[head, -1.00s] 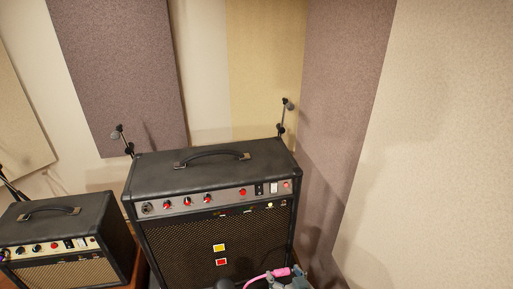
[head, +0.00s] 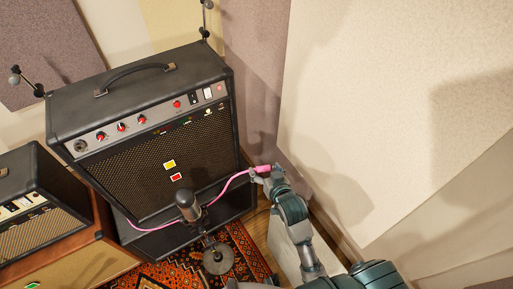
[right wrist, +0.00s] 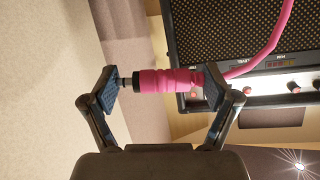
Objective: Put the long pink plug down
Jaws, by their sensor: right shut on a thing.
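The long pink plug (head: 263,168) is in my right gripper (head: 259,174), up in the air to the right of the large amp's front. In the right wrist view the plug (right wrist: 165,80) lies lengthwise between the two fingertips of the right gripper (right wrist: 158,84). One pad is at its metal tip, the other at its cable end. Its pink cable (head: 228,184) curves away to the left and passes by the microphone. My left gripper is not in view.
The large black amp (head: 150,165) stands at the left on a dark base, with a smaller amp (head: 40,210) beside it. A microphone (head: 188,206) on a round-based stand is in front. A white block (head: 290,255) is below my right arm. A patterned rug (head: 165,272) covers the floor.

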